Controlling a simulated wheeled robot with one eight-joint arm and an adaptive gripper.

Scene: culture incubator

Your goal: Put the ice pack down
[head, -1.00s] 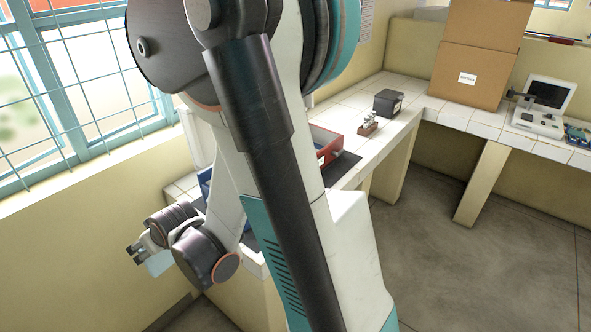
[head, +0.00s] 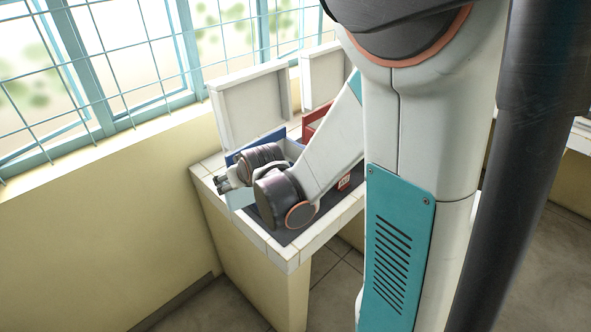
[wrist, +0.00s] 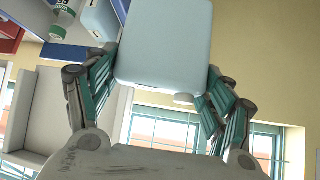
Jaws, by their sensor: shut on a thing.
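My gripper (head: 222,185) is at the window-side end of the counter in the head view, near its left edge. It is shut on the ice pack, a pale blue rounded block. The ice pack (wrist: 165,45) fills the top middle of the wrist view between the two fingers (wrist: 160,90). In the head view only part of the ice pack (head: 240,198) shows below the gripper, the rest hidden by my wrist. It appears held in the air; its height above the counter is unclear.
A blue box (head: 255,143) stands behind my wrist on the tiled counter (head: 288,254), with a red box (head: 318,120) beyond it. Upright white panels (head: 250,105) stand behind them, before the barred window. In the wrist view, bottles (wrist: 65,14) show in the blue box.

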